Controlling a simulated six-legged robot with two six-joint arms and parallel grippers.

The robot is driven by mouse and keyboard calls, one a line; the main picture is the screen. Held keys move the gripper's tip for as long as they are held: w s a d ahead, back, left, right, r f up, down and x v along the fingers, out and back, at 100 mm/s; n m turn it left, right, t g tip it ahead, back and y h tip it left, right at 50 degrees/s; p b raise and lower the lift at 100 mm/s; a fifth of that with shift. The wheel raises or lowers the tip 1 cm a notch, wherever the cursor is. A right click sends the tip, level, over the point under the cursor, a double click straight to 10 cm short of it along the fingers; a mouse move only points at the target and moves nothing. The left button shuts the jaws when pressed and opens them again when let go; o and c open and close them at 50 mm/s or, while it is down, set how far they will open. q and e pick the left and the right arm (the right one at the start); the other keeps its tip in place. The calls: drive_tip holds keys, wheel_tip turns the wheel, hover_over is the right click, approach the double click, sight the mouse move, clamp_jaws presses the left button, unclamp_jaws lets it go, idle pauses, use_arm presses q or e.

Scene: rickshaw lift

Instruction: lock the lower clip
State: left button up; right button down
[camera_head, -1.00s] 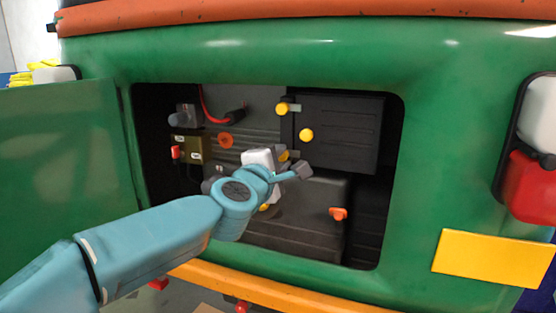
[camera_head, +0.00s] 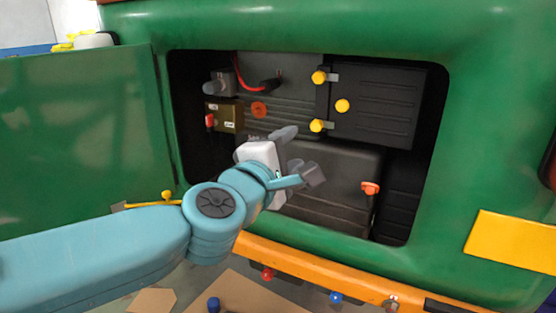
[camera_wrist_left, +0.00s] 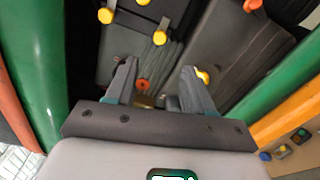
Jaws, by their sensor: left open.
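The lower clip (camera_head: 317,125) has a yellow knob and a short grey tab pointing right, at the left edge of a black cover (camera_head: 385,105). The upper clip (camera_head: 319,77) looks alike, its tab also pointing right. A third yellow knob (camera_head: 342,106) sits on the cover between them. My left gripper (camera_head: 298,153) is open and empty, below and left of the lower clip, apart from it in the picture. In the left wrist view the lower clip (camera_wrist_left: 160,37) shows beyond the fingertips (camera_wrist_left: 160,68). My right gripper is out of view.
The green body's opening surrounds the parts, with an open green door (camera_head: 80,145) at left. An orange handle (camera_head: 371,188) is on the dark box at lower right. A red-orange knob (camera_head: 259,109) and a red cable (camera_head: 240,80) are at left. An orange rail (camera_head: 310,268) runs below.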

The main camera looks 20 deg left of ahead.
use_arm(q)
drive_tip(key=shift+s, duration=2.25)
drive_tip(key=shift+w+f+p, duration=0.1)
drive_tip(key=shift+p, duration=0.2)
drive_tip(key=w+d+f+m+g+p, duration=0.2)
drive_tip(key=w+f+m, duration=0.1)
drive_tip(key=f, duration=0.6)
drive_tip(key=w+d+f+m+g+p, duration=0.1)
drive_tip(key=w+f+m+g+p, duration=0.2)
drive_tip(key=f, duration=0.6)
drive_tip(key=s+f+m+g+h+p, duration=0.1)
drive_tip(key=s+f+m+g, duration=0.1)
drive_tip(key=f, duration=0.5)
drive_tip(key=s+f+m+g+p, duration=0.1)
drive_tip(key=s+f+m+g, duration=0.15)
drive_tip(key=f, duration=0.45)
drive_tip(key=s+d+f+m+g+h+p, duration=0.2)
drive_tip(key=s+d+f+m+g+p, duration=0.2)
drive_tip(key=s+f, duration=1.3)
drive_tip(key=s+m+g, duration=0.3)
drive_tip(key=s+g, duration=0.1)
drive_tip(key=shift+d+f, duration=0.15)
drive_tip(key=shift+f, duration=0.1)
drive_tip(key=shift+m, duration=0.25)
